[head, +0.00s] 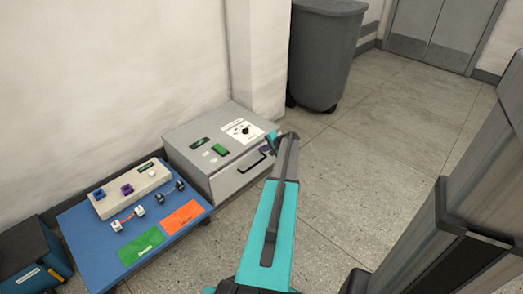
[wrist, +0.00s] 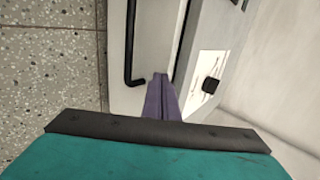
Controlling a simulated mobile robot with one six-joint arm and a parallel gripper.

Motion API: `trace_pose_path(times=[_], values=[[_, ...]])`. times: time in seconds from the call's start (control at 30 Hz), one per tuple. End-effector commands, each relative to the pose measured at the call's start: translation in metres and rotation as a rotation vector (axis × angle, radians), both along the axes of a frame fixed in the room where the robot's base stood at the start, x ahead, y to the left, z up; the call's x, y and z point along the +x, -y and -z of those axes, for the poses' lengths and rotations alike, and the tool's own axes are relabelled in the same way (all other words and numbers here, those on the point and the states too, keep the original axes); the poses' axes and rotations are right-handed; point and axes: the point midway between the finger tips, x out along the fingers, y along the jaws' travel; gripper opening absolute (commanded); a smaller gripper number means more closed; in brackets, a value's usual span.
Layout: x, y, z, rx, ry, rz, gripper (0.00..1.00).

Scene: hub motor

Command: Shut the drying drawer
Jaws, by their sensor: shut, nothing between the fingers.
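The drying drawer (head: 236,182) is the light grey front of a boxy machine (head: 185,135) on the floor by the wall. Its black bar handle (head: 252,162) faces the open floor. In the wrist view the drawer front (wrist: 155,40) and handle (wrist: 131,50) are close, beside a dark seam along the machine's top. I cannot tell how far the drawer stands out. My gripper (wrist: 161,80) is shut and empty, its purple fingers close together by the drawer's upper edge, right of the handle. Contact is unclear. In the head view my arm hides the machine's right end.
A blue table (head: 80,235) with an orange mat (head: 182,217), a green mat (head: 141,245) and small parts stands left of the machine. A grey bin (head: 322,55) stands behind it to the right. The tiled floor (head: 400,120) on the right is clear.

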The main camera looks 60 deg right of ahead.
Motion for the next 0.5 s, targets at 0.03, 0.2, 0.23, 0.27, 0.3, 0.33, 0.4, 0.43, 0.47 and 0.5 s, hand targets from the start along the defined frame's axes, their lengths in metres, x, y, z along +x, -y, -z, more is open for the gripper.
trace_pose_path(times=[0.03,0.2,0.23,0.27,0.3,0.33,0.4,0.43,0.47,0.5], values=[[-0.007,-0.005,0.000,0.003,-0.002,-0.001,0.00],[-0.027,-0.015,-0.011,0.007,-0.005,-0.003,0.00],[-0.031,-0.016,-0.015,0.007,-0.005,-0.002,0.00],[-0.035,-0.017,-0.018,0.007,-0.005,-0.002,0.00],[-0.039,-0.020,-0.023,0.007,-0.005,-0.004,0.00],[-0.042,-0.021,-0.026,0.007,-0.006,-0.005,0.00],[-0.049,-0.025,-0.034,0.007,-0.006,-0.007,0.00],[-0.052,-0.026,-0.037,0.007,-0.006,-0.007,0.00],[-0.055,-0.027,-0.040,0.007,-0.006,-0.007,0.00],[-0.059,-0.029,-0.045,0.007,-0.006,-0.008,0.00]])
